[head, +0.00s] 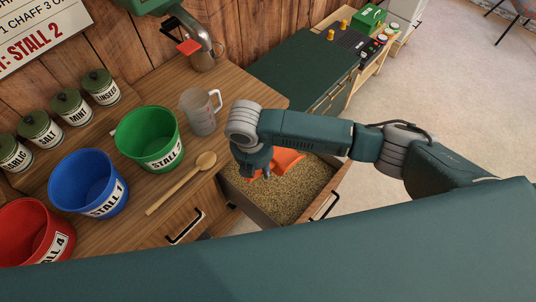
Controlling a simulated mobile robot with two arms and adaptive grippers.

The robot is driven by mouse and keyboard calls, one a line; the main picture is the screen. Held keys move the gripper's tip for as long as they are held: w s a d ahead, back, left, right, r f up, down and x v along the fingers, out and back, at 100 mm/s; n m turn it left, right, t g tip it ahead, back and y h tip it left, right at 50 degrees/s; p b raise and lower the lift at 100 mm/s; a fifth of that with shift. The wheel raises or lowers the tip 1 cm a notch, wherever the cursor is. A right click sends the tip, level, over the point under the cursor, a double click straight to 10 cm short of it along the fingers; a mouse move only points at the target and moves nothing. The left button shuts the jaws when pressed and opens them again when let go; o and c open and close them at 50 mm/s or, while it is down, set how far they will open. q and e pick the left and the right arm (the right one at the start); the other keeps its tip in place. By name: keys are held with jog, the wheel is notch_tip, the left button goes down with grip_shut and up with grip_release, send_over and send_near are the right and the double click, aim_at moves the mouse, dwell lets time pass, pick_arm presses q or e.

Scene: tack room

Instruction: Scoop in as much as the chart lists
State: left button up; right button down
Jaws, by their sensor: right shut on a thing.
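My right gripper (256,174) points down at the open feed drawer and is shut on an orange scoop (287,162). The scoop is at the grain (290,195); my wrist hides part of it, and I cannot tell if it holds grain. A green bucket (145,140), label partly readable as STALL, a blue STALL 1 bucket (85,190) and a red bucket marked 4 (30,235) stand on the wooden counter. The wall chart (35,35) is cut off; "1 CHAFF 3" and "STALL 2" in red are readable. My left gripper is not in view.
A wooden spoon (180,184) and a clear measuring jug (199,112) are on the counter near the drawer. Several lidded jars (70,106) line the wall. A green-topped cabinet (300,68) is beyond the drawer.

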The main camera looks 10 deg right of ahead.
aim_at(271, 163)
jog(key=shift+w+d+f, duration=0.1)
jog(key=shift+f, duration=0.35)
notch_tip(271, 163, down, 19)
jog(key=w+d+g+y+b, duration=0.2)
jog(key=b, duration=1.9)
jog(key=w+d+f+t+h+b, duration=0.1)
jog(key=w+d+f+b, duration=0.15)
jog(key=d+b, duration=0.2)
jog(key=a+r+t+h+p, duration=0.1)
jog(key=r+p, duration=0.5)
jog(key=p, duration=0.1)
jog(key=s+r+t+h+p, duration=0.1)
jog(key=r+p, duration=0.5)
jog(key=p, duration=0.1)
jog(key=a+r+t+h+p, duration=0.1)
jog(key=r+p, duration=0.4)
jog(key=p, duration=0.2)
jog(key=shift+s+a+r+h, duration=0.2)
jog(key=shift+a+r+h, duration=0.15)
jog(key=shift+r+h, duration=0.05)
